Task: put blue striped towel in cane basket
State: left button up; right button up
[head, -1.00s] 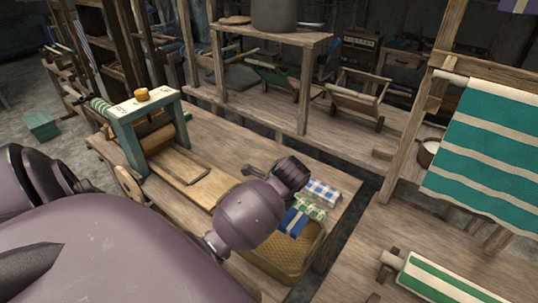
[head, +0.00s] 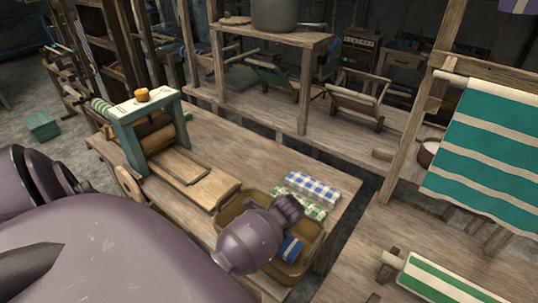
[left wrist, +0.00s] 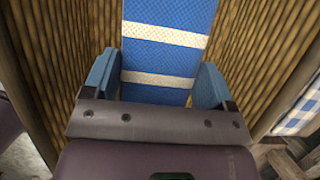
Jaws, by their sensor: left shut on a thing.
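The blue striped towel (head: 291,248), blue with pale cream bands, is inside the cane basket (head: 231,208) on the wooden table. In the left wrist view the towel (left wrist: 165,45) runs between the blue fingers of my left gripper (left wrist: 157,82), which is shut on it. The ribbed walls of the basket (left wrist: 55,60) rise on both sides of the gripper and towel. In the head view my left wrist covers part of the basket and towel and hides the fingers. Whether the towel touches the basket floor cannot be told. My right gripper is not in view.
A blue checked cloth (head: 312,186) and a green checked cloth (head: 304,204) lie on the table just behind the basket. A wooden press with a teal frame (head: 133,140) stands at the table's left. Bare table (head: 245,150) lies behind.

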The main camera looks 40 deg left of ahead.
pick_arm(q)
jog(key=shift+f, duration=1.05)
jog(key=shift+f, duration=0.1)
jog(key=o, duration=0.9)
jog(key=v, duration=1.2)
